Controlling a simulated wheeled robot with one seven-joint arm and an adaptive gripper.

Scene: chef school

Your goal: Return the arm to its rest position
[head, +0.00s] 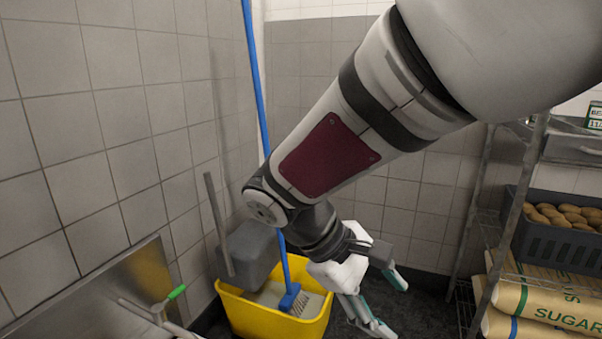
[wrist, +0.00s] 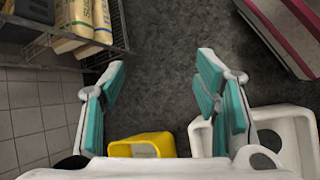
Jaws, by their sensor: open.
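My gripper (head: 384,304) hangs at the end of my arm in the head view, pointing down and to the right, just right of a yellow mop bucket. In the wrist view my gripper (wrist: 158,90) shows its two teal-padded fingers spread wide apart. Nothing is between the fingers except a view of the dark floor (wrist: 160,75). My arm stretches from the upper right down to the middle of the head view.
The yellow bucket (head: 258,318) holds a blue-handled brush (head: 290,298) and stands close beside my gripper. A wire shelf (head: 470,235) with sugar sacks (head: 545,308) and a crate (head: 560,240) of brown round food stands right. A metal surface (head: 95,295) lies left.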

